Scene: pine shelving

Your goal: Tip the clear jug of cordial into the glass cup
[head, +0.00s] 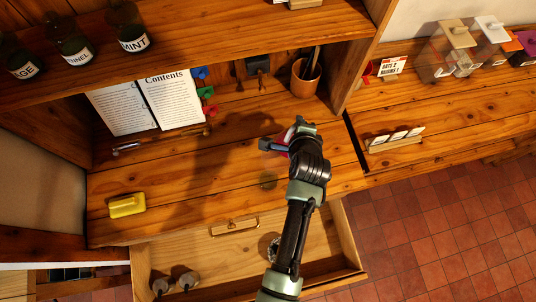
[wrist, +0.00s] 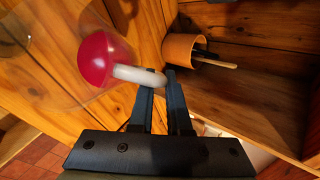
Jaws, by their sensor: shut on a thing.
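My gripper (wrist: 165,80) is shut on the pale handle (wrist: 138,75) of the clear jug (wrist: 92,52), which holds red cordial. In the wrist view the jug's clear wall is faint and the cordial is a red rounded mass. In the head view my gripper (head: 269,146) is over the wooden worktop, and the jug (head: 284,139) is mostly hidden by my arm; I cannot tell its exact tilt. A small, faint clear round thing (head: 268,181), perhaps the glass cup, stands on the worktop nearer the front edge. No red shows inside it.
A terracotta pot (head: 305,79) with utensils stands behind, to the right. An open book (head: 168,101) leans at the back left. A yellow block (head: 127,205) lies at the front left. An open drawer (head: 195,256) juts out below the worktop. Jars (head: 76,50) line the upper shelf.

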